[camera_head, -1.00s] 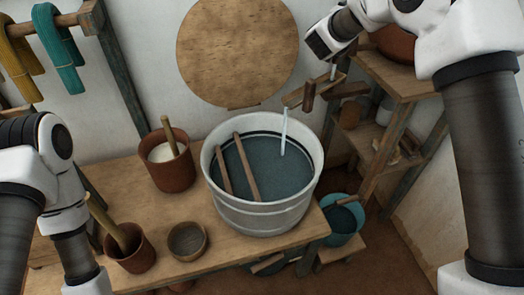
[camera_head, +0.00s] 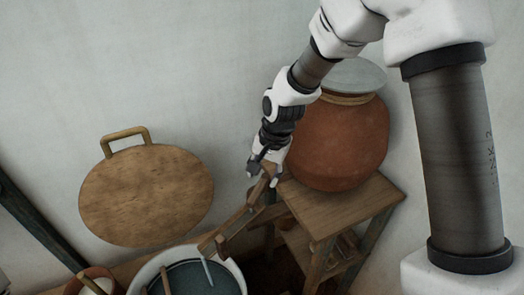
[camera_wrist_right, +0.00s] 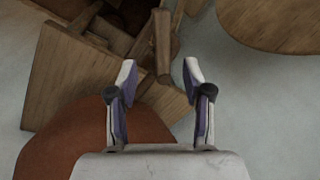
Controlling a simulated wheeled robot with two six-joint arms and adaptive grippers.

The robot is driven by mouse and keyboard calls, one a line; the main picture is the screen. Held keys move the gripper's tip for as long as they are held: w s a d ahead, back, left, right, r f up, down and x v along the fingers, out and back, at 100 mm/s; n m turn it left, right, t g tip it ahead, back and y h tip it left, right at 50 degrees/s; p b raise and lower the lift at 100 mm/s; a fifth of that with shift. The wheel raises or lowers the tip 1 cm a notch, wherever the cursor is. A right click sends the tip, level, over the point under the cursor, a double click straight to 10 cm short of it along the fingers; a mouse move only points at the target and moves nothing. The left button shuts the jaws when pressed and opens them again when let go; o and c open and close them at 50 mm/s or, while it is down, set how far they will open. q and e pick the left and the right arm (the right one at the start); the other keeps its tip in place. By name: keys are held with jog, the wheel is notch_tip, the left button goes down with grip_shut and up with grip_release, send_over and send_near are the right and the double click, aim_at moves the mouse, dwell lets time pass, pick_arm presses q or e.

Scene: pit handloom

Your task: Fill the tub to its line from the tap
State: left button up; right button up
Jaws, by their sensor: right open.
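The pale metal tub (camera_head: 150,268) stands at the bottom of the head view, cut off by the frame edge. Dark blue water (camera_head: 185,281) is in it, and a thin pale stream (camera_head: 207,272) falls into it from the wooden tap (camera_head: 240,220). I cannot tell how the level stands to the line. My right gripper (camera_head: 260,170) is open beside the tap's rear end, in front of the clay pot. In the right wrist view the tap's wooden handle (camera_wrist_right: 162,45) shows between and beyond the open fingertips (camera_wrist_right: 159,76); contact is not visible. My left gripper is out of view.
A large lidded clay pot (camera_head: 340,140) stands on a wooden stand (camera_head: 350,210) right of the tap. A round wooden board with a handle (camera_head: 145,195) leans on the wall at left. A stick (camera_head: 168,281) lies in the tub. The wall above is clear.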

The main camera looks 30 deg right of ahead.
aim_at(255, 195)
jog(key=a+f, duration=0.2)
jog(key=f, duration=0.1)
jog(key=shift+s+a, duration=0.3)
jog(key=shift+s, duration=0.05)
jog(key=f, duration=0.1)
jog(key=w+f, duration=0.1)
jog(key=f, duration=0.2)
jog(key=shift+w+d+f, duration=0.25)
jog(key=shift+w+d, duration=0.05)
jog(key=shift+d, duration=0.1)
jog(key=shift+s+a+r, duration=0.25)
jog(key=shift+a, duration=0.1)
grip_shut()
